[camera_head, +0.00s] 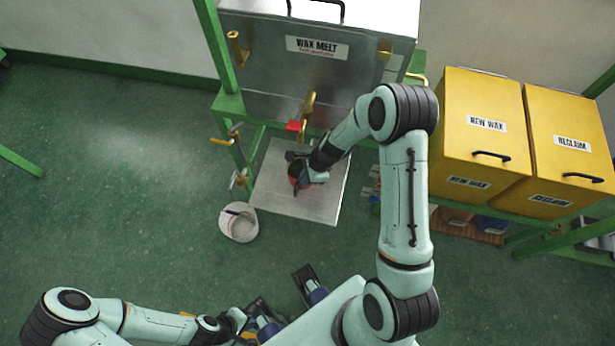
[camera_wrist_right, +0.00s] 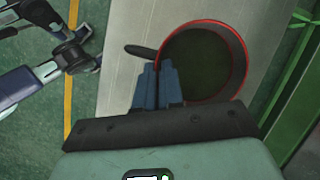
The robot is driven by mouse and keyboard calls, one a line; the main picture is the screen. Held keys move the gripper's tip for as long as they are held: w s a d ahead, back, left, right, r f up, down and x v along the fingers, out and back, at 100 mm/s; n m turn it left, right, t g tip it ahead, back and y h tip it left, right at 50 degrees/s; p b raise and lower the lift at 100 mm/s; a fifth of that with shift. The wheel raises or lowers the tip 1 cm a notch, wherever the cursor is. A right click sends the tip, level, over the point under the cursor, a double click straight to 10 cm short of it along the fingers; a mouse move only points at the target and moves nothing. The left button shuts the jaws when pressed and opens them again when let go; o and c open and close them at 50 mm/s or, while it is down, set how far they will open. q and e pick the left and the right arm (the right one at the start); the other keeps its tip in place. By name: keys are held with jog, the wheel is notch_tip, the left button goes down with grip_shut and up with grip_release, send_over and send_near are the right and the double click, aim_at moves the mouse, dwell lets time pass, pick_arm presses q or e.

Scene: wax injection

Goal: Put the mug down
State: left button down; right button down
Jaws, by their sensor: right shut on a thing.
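The mug (camera_head: 294,172) is dark inside with a red rim and is over the grey metal plate (camera_head: 315,207) below the wax melt tank. In the right wrist view the mug (camera_wrist_right: 240,62) shows its round opening, with a dark handle on its left side. My right gripper (camera_head: 301,170) is shut on the mug; its blue fingers (camera_wrist_right: 157,86) are together at the handle side. I cannot tell whether the mug's bottom touches the plate. My left gripper (camera_head: 282,293) is low in the head view, with its two fingers apart and nothing seen between them.
The wax melt tank (camera_head: 270,60) stands behind the plate, with a red-handled spout (camera_head: 297,126) above it. A white round container (camera_head: 239,232) is on the green floor left of the plate. Yellow bins (camera_head: 481,115) stand at right.

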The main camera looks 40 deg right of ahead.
jog(key=shift+w+d, duration=0.1)
jog(key=shift+w, duration=0.1)
jog(key=shift+f, duration=0.2)
jog(key=c, duration=1.3)
grip_release()
jog(key=shift+s, duration=0.1)
jog(key=shift+o, duration=0.2)
